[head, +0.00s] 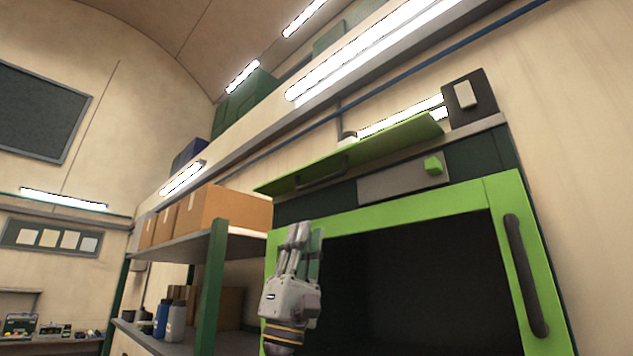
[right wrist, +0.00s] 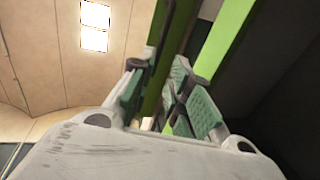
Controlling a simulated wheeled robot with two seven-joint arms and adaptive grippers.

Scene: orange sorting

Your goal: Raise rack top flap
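The rack's top flap (head: 385,146) is a long bright green panel. In the head view it stands tilted outward above the dark upper section of the rack (head: 392,213), with a dark handle (head: 322,174) on its underside. My right gripper (head: 305,229) points upward in front of the rack's upper left frame, below the flap's left part, and looks apart from the handle. In the right wrist view its teal-padded fingers (right wrist: 160,95) are spread, with green strips beyond them. I see nothing held between them. My left gripper is not in view.
A dark handle (head: 526,275) is on the rack's right frame, around a dark opening. A shelf (head: 185,250) with cardboard boxes (head: 225,208) and bottles (head: 177,321) stands close to the left of my gripper. A grey panel with a green knob (head: 433,165) sits below the flap.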

